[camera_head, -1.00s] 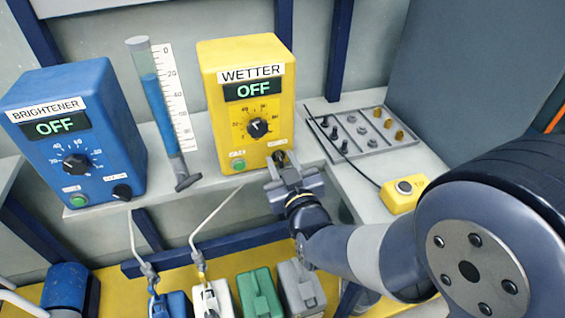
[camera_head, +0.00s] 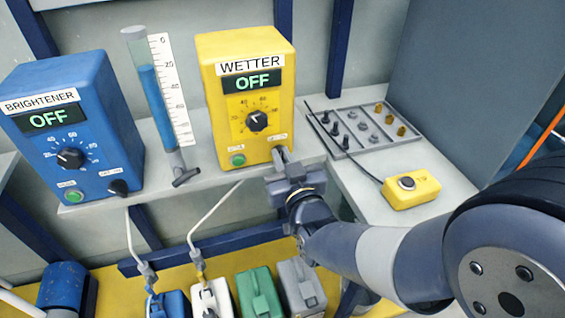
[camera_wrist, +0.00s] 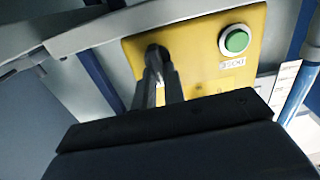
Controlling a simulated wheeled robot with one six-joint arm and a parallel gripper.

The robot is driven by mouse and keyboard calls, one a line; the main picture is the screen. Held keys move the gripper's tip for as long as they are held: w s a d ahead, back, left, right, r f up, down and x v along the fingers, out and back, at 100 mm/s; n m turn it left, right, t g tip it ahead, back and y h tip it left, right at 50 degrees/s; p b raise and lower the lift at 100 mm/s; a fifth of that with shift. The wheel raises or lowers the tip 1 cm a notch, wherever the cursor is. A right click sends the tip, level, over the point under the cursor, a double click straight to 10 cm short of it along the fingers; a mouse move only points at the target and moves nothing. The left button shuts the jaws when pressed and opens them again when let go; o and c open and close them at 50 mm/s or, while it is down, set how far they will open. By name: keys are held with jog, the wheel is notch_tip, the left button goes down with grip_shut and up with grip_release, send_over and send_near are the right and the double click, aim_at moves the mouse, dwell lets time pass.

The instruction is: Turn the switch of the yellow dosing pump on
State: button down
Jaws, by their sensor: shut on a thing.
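The yellow dosing pump (camera_head: 223,135), labelled WETTER, stands on the shelf and its display (camera_head: 252,84) reads OFF. It has a black dial (camera_head: 256,121) and, at its lower left, a green button (camera_head: 238,160). My gripper (camera_head: 283,158) is at the pump's lower right front, where its fingers cover most of the switch. In the wrist view, the fingers (camera_wrist: 158,80) are closed around the small dark switch knob (camera_wrist: 154,51) on the yellow face. The green button (camera_wrist: 236,41) shows to the right there. The switch's exact angle is hidden.
A blue pump (camera_head: 110,120) labelled BRIGHTENER, also OFF, stands at the left. A clear tube of blue liquid (camera_head: 152,95) stands between the pumps. A grey tray of small parts (camera_head: 350,152) and a yellow button box (camera_head: 425,186) lie at the right. Several containers (camera_head: 258,292) stand below.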

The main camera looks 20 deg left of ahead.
jog(key=m+b, duration=0.4)
jog(key=b, duration=0.1)
jog(key=m+b, duration=0.3)
jog(key=shift+w+d+f, duration=0.2)
jog(key=shift+d, duration=0.05)
jog(key=shift+m, duration=0.3)
jog(key=c, duration=1.5)
grip_release()
jog(key=shift+r, duration=0.1)
jog(key=shift+p+v, duration=0.75)
jog(key=shift+v, duration=4.65)
